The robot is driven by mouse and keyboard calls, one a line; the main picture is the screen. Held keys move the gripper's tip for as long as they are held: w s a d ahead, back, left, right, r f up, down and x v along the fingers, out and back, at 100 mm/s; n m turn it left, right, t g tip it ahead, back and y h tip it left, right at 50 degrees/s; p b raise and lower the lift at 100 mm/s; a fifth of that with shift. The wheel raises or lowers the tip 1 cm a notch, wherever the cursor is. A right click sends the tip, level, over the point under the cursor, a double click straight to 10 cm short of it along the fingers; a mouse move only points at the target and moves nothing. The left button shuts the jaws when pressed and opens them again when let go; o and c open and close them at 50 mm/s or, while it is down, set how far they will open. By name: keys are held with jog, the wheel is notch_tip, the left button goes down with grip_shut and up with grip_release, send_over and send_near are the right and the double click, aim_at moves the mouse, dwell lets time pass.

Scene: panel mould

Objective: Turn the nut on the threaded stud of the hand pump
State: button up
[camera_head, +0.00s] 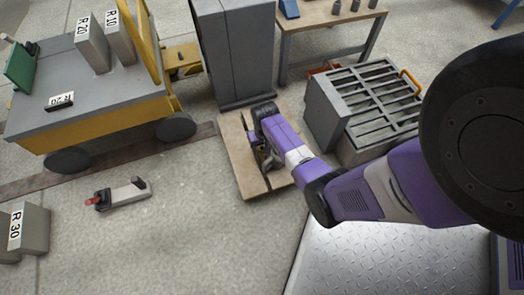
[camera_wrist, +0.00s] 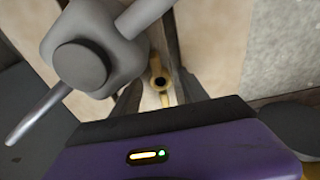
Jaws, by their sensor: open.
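My gripper (camera_head: 262,165) points down over a wooden board on the floor in the head view, and the arm hides most of what is under it. In the wrist view its two dark fingers stand apart, open (camera_wrist: 158,95). Between them, farther off, is a small brass-coloured round part with a dark centre (camera_wrist: 159,81), which may be the nut on its stud. I cannot tell whether the fingers touch it. A grey rounded block with a round boss and rods (camera_wrist: 85,55), possibly part of the hand pump, fills the upper left, close to the camera.
The wooden board (camera_head: 233,143) lies in front of a grey cabinet (camera_head: 235,50). A slotted grey crate (camera_head: 325,115) stands to its right. A yellow-sided cart (camera_head: 110,118) is at left, with a small grey tool (camera_head: 123,194) on the floor.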

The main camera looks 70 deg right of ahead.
grip_shut()
jog(key=shift+r, duration=0.1)
